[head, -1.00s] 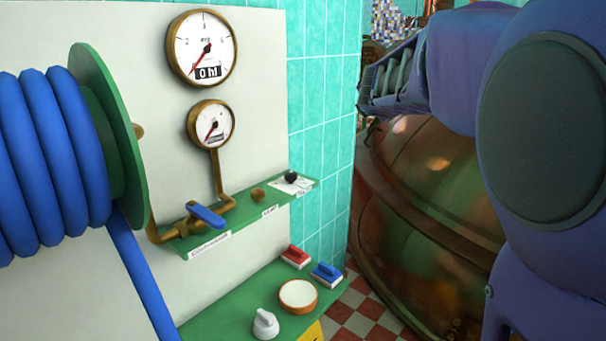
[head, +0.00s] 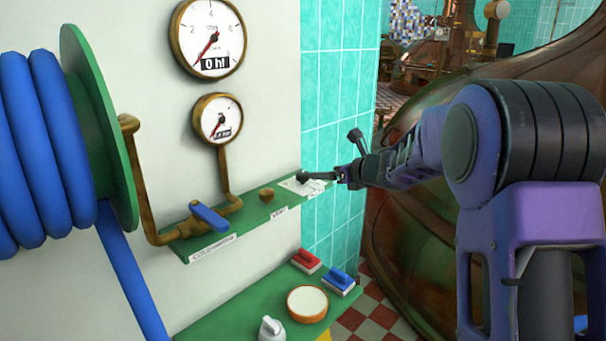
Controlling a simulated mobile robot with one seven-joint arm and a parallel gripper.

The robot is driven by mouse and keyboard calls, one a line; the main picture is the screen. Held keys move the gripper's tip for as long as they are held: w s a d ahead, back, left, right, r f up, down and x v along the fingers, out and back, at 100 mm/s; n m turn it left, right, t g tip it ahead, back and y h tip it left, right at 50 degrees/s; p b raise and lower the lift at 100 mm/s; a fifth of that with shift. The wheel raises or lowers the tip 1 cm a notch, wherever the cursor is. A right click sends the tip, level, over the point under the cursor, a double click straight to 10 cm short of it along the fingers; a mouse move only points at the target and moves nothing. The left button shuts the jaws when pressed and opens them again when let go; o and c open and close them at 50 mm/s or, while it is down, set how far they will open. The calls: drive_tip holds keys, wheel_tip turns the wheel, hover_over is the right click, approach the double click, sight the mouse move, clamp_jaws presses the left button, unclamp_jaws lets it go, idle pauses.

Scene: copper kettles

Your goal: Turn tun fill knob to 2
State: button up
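A small round black knob (head: 302,176) stands on a white dial plate at the right end of the upper green shelf (head: 232,223). Its dial numbers are too small to read, and I cannot tell from lettering which knob is the tun fill one. My gripper (head: 342,174) reaches in from the right, at the shelf's end close beside the black knob. A thin dark bar spans between them; I cannot tell whether they touch. A dark part of my arm's end sticks up above it. The finger gap is too small to make out.
A brass knob (head: 267,194) and a blue-handled valve (head: 210,217) sit left on the shelf, below two gauges. The lower shelf holds red (head: 306,261) and blue (head: 339,281) switches, a round white-topped button (head: 307,303) and a white knob (head: 271,329). A copper kettle (head: 400,240) stands right.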

sight(303, 173)
drive_tip(key=p+x, duration=0.1)
drive_tip(key=x, duration=1.3)
drive_tip(key=shift+w+a+f, duration=0.1)
drive_tip(key=shift+w, duration=0.1)
clamp_jaws()
